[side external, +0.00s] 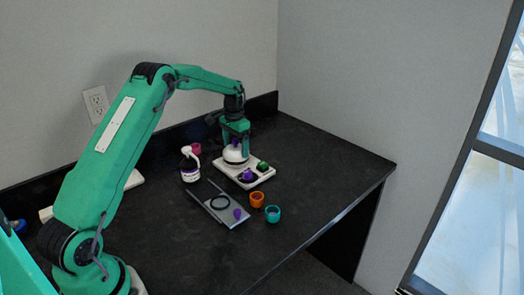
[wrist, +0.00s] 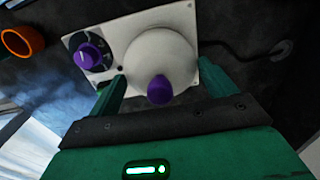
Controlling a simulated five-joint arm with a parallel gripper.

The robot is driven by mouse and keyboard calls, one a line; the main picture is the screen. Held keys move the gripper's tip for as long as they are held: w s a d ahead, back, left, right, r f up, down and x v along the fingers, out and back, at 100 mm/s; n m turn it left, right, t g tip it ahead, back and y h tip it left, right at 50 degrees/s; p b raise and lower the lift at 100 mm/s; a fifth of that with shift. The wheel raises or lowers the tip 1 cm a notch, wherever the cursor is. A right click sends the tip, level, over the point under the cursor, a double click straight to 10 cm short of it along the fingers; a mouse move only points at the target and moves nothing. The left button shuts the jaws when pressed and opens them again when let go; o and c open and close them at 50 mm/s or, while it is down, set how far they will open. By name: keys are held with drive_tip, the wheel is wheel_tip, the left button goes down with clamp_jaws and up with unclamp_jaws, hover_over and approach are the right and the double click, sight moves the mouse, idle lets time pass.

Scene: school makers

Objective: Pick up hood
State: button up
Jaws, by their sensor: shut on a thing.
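The hood (side external: 234,156) is a white dome with a purple knob. It is at the back part of a white base plate (side external: 262,178), and in the wrist view it (wrist: 152,50) fills the space ahead of my fingers. My gripper (side external: 236,147) reaches down from above onto the hood. In the wrist view the green fingers of my gripper (wrist: 163,72) are on both sides of the dome, shut on it. The hood looks upright and at or just above the plate; I cannot tell whether it touches. Its underside is hidden.
The plate carries a purple dial (wrist: 88,54) beside the hood. A grey scale (side external: 228,215) lies in front, with an orange cup (side external: 257,199) and a teal cup (side external: 272,214) nearby. The black table's right part is clear.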

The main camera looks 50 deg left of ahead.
sight(235, 139)
drive_tip(key=shift+r, duration=0.5)
wheel_tip(235, 139, up, 3)
drive_tip(key=s+d+r, duration=0.1)
drive_tip(key=d+r, duration=0.6)
drive_tip(key=d, duration=0.4)
drive_tip(key=shift+s+d, duration=0.25)
drive_tip(key=shift+d, duration=0.05)
drive_tip(key=shift+d, duration=0.1)
